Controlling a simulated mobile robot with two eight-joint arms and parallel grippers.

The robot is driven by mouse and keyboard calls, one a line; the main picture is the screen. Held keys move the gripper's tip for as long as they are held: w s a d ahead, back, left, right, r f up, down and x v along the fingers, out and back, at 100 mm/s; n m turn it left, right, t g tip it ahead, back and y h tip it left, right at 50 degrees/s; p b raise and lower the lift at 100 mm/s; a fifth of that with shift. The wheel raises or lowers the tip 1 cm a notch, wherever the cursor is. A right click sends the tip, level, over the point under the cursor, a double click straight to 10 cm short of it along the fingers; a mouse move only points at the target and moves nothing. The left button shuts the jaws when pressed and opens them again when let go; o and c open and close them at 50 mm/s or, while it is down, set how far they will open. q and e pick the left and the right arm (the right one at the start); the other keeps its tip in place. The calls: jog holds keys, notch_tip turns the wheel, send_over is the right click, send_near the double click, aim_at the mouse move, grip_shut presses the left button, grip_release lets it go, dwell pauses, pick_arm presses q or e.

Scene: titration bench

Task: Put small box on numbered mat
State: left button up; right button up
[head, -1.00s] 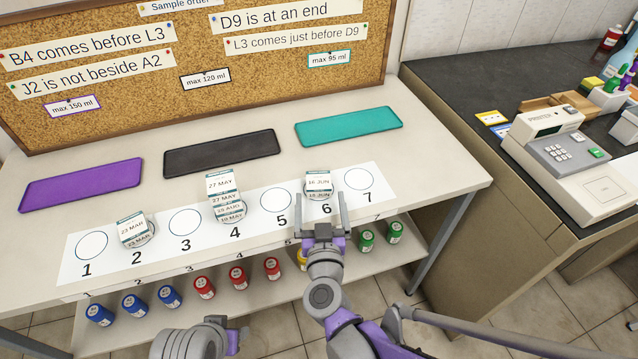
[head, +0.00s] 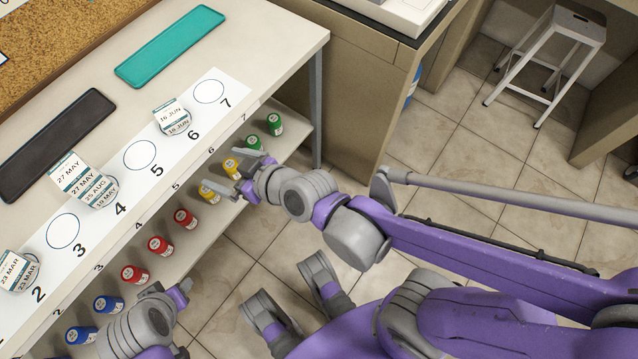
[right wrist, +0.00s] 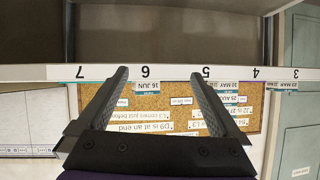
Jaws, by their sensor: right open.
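The numbered mat (head: 112,196) is a white strip along the table's front edge, with circles numbered 2 to 7 in the head view. A small white box marked 16 JUN (head: 170,115) stands on spot 6. A stack of boxes (head: 85,180) stands at spot 4, its top one marked 27 MAY. Boxes marked 23 MAR (head: 15,270) are at spot 2. My right gripper (head: 226,174) is open and empty, below the table edge near the lower shelf. In the right wrist view, its fingers (right wrist: 160,76) point at the edge near 6. My left gripper (head: 168,290) is low at left; its jaws are unclear.
A teal tray (head: 170,45) and a black tray (head: 55,142) lie behind the mat. The lower shelf (head: 205,222) holds several red, blue, green and yellow bottles close to my right gripper. A cabinet (head: 350,95) stands right of the table. Spots 3, 5 and 7 are empty.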

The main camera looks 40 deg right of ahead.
jog(key=s+d+f+m+g+h, duration=0.2)
jog(key=s+d+f+g, duration=0.1)
jog(key=s+d, duration=0.3)
jog(key=s+d+f+m+g+h, duration=0.2)
jog(key=s+d+f+g+h, duration=0.1)
jog(key=s+d, duration=0.4)
jog(key=shift+d+f+g, duration=0.3)
jog(key=shift+f, duration=0.45)
